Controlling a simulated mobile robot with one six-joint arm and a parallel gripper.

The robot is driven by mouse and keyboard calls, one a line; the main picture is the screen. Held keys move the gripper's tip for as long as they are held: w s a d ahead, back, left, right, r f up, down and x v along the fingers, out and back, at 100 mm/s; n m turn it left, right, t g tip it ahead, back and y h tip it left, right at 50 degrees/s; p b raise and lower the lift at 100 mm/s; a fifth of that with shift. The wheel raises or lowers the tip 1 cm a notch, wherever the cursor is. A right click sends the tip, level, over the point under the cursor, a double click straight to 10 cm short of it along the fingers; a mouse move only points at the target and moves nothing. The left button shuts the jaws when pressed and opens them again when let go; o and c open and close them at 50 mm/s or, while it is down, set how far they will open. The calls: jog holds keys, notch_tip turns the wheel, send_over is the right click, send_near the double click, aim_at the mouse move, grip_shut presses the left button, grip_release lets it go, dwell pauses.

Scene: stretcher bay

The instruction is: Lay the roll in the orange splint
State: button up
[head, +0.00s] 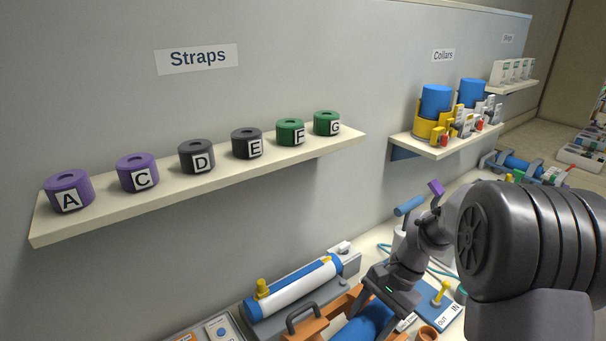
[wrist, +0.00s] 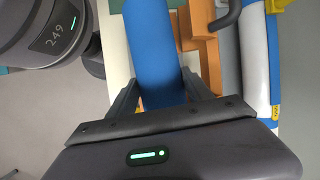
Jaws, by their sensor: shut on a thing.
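My gripper (head: 388,292) is shut on a smooth blue roll (head: 364,326), low over the table in the head view. In the wrist view the roll (wrist: 152,42) runs away from between my two fingers (wrist: 162,92). The orange splint (head: 312,326) with a dark handle is beside and partly behind the roll. In the wrist view the splint (wrist: 207,55) lies just right of the roll. My gripper hides the near end of the roll, and I cannot tell whether the roll touches the splint.
A blue and white cylinder (head: 296,286) with a yellow knob lies behind the splint. A tray with IN and OUT labels (head: 437,304) is at the right. The straps shelf (head: 215,180) holds labelled rolls above. The collars shelf (head: 445,146) is farther right.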

jog(key=f+b, duration=0.1)
jog(key=f, duration=0.1)
jog(key=f+b, duration=0.4)
jog(key=shift+s, duration=0.35)
jog(key=shift+r, duration=0.1)
jog(key=o, duration=1.6)
jog(key=p+v, duration=0.6)
jog(key=v, duration=1.1)
jog(key=shift+d+r, duration=0.15)
